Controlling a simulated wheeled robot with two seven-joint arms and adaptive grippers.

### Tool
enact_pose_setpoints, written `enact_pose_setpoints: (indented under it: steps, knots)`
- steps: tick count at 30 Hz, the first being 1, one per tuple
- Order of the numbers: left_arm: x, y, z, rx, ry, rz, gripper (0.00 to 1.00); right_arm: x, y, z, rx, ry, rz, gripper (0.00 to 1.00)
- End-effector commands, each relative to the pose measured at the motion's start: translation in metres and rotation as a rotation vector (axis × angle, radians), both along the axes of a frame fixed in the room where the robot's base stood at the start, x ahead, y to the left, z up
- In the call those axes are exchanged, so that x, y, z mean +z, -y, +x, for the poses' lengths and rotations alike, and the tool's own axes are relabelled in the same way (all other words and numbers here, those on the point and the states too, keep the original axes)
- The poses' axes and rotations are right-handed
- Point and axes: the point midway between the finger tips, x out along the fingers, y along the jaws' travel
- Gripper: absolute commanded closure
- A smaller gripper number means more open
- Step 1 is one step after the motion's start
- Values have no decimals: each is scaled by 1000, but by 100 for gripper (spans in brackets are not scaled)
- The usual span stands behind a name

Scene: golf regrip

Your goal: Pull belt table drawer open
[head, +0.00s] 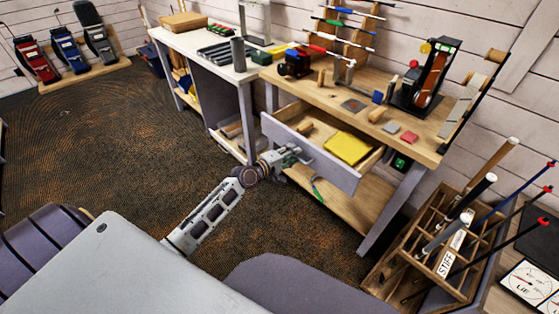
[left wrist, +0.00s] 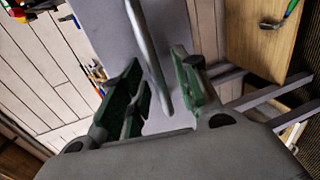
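The belt table (head: 335,98) has a wooden top, and its drawer is pulled out, with its grey-lilac front (head: 337,171) well clear of the table. A yellow cloth-like item (head: 346,148) lies in the drawer. My left gripper (head: 293,154) is at the outer face of the drawer front. In the left wrist view, the grey bar handle (left wrist: 148,50) runs between the two green-padded fingers (left wrist: 158,75). The fingers stand apart, with visible gaps beside the handle. The drawer front (left wrist: 102,28) is behind them. My right gripper is not in view.
A wooden rack of club shafts (head: 470,235) stands at the right. A white-topped bench (head: 205,45) adjoins the table at the left. A belt sander (head: 428,85) and small tools are on the tabletop. The carpeted floor (head: 110,140) at left is clear.

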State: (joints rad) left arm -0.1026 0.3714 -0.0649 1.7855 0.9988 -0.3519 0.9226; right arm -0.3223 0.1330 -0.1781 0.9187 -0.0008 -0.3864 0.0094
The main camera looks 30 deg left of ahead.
Motion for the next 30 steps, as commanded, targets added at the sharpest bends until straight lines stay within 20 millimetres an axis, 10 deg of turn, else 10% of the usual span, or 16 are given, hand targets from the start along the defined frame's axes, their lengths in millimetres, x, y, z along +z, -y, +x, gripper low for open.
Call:
enact_pose_setpoints:
  steps: [30]
  knots:
    - [14, -26, -69, 1, -1, 1, 68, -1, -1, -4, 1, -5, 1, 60]
